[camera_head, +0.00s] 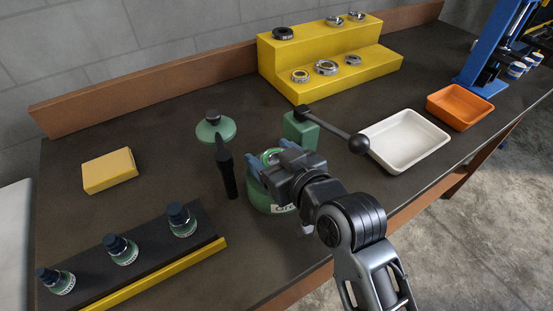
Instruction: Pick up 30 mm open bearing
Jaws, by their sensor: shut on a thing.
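Several bearings stand on the yellow stepped rack (341,76) at the back: a dark one (283,33) and two metal ones (334,21) (357,16) on the top step, and three rings (300,76) (326,67) (353,60) on the lower step. I cannot tell which is the 30 mm open bearing. My gripper (268,156) is far from the rack, at the top of a green labelled tub (262,195). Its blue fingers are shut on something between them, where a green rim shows. My wrist hides most of the tub, and I cannot make out the held thing.
A green lid (215,130), a dark upright tool (227,170) and a green block with a dark-handled lever (300,130) stand close around the gripper. A white tray (405,140) and an orange tray (459,107) lie right. Three bottles (123,250) stand front left.

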